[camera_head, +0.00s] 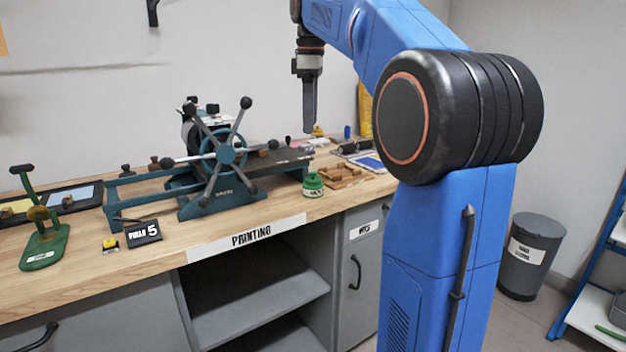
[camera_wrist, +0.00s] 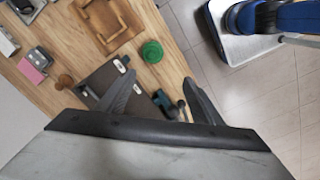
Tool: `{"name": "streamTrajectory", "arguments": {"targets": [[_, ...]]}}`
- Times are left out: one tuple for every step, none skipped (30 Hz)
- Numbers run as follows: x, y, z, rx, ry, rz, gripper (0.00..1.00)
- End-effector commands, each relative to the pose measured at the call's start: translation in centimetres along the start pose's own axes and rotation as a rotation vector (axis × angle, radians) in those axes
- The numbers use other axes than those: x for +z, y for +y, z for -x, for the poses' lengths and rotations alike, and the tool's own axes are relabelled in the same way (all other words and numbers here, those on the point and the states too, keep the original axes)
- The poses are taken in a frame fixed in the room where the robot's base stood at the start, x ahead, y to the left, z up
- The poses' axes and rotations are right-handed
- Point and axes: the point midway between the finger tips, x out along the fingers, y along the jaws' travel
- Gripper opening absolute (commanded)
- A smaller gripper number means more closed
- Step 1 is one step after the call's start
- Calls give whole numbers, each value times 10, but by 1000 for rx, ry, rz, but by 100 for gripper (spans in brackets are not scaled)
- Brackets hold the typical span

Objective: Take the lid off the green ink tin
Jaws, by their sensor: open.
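The green ink tin (camera_head: 313,188) stands upright on the wooden workbench, right of the printing press and near the front edge. It has a pale label on its side and a green lid (camera_head: 313,177) on top. In the wrist view the round green lid (camera_wrist: 152,51) shows from above, ahead of my fingers and a little left of the gap's centre line. My gripper (camera_head: 309,130) hangs pointing down, well above the bench and apart from the tin. In the wrist view my gripper (camera_wrist: 158,90) has its two fingers spread with nothing between them.
The printing press (camera_head: 222,155) with its spoked wheel stands left of the tin. A wooden tray (camera_head: 343,177) lies to its right. A "PULLS 5" sign (camera_head: 143,232) and a green stand (camera_head: 44,245) are further left. A bin (camera_head: 531,257) stands on the floor at right.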

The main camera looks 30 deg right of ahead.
Motion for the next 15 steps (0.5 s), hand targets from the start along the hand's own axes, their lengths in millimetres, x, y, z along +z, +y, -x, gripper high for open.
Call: {"name": "streamTrajectory", "arguments": {"targets": [[0, 12, 4, -10, -5, 25, 60], [1, 18, 7, -16, -7, 40, 60], [2, 23, 10, -22, -9, 59, 60], [2, 27, 11, -27, -11, 70, 60], [3, 30, 13, -31, -12, 82, 60], [3, 34, 15, -35, -13, 93, 60], [3, 36, 16, -37, -14, 101, 60], [3, 37, 16, -40, -15, 106, 60], [4, 38, 15, -43, -15, 111, 60], [4, 39, 14, -44, -16, 114, 60], [4, 39, 12, -45, -16, 116, 60], [4, 39, 8, -45, -16, 118, 60], [4, 38, 4, -46, -16, 118, 60], [4, 38, 0, -47, -17, 118, 60], [5, 37, -7, -46, -16, 118, 60]]}}
